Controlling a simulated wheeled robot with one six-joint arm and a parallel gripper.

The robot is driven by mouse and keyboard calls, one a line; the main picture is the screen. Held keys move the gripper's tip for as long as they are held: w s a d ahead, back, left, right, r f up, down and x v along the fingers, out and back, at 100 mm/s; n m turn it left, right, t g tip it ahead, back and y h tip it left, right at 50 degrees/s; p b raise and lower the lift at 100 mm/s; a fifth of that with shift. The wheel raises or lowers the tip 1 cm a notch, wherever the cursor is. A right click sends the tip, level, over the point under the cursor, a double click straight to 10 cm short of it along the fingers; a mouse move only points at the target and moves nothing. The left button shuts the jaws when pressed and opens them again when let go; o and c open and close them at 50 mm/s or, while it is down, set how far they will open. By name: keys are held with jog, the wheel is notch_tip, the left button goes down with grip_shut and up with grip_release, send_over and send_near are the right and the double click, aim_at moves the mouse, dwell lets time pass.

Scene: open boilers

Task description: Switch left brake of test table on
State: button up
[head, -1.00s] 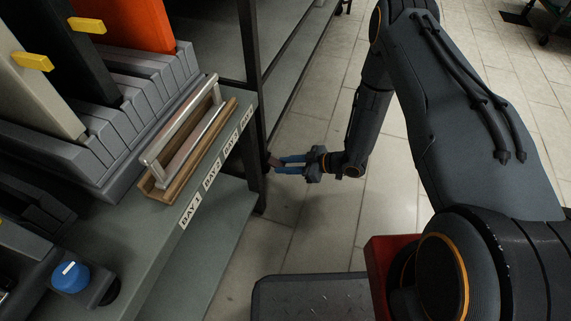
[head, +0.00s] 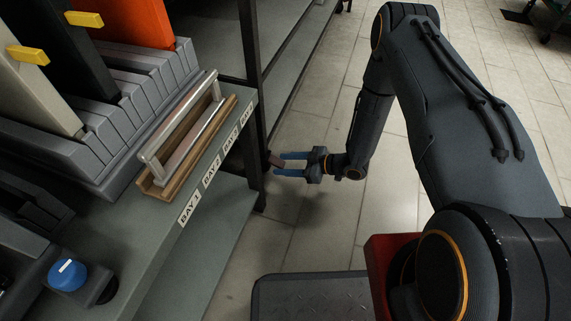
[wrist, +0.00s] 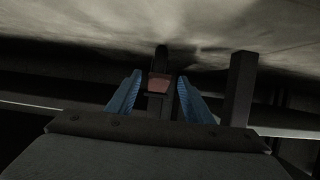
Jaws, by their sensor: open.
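A small reddish-brown block on a dark mount, which looks like the left brake (wrist: 159,83), sits low by the table's front leg. In the wrist view it shows between the two blue fingers of my gripper (wrist: 160,79), with a gap on each side. In the head view my gripper (head: 277,164) points left at the leg, fingers apart, with the brown brake block (head: 275,158) at its tips. Whether the brake is up or down cannot be told. The test table (head: 226,205) stands at the left, its top above my gripper.
On the table are a wooden tray with a metal handle (head: 185,135), grey slotted racks (head: 115,125) with upright panels, and a blue knob (head: 68,275). A dark upright post (head: 254,100) stands close by my gripper.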

jog(key=p+v, duration=0.3)
jog(key=v, duration=0.4)
jog(key=shift+d, duration=0.35)
jog(key=shift+r, duration=0.2)
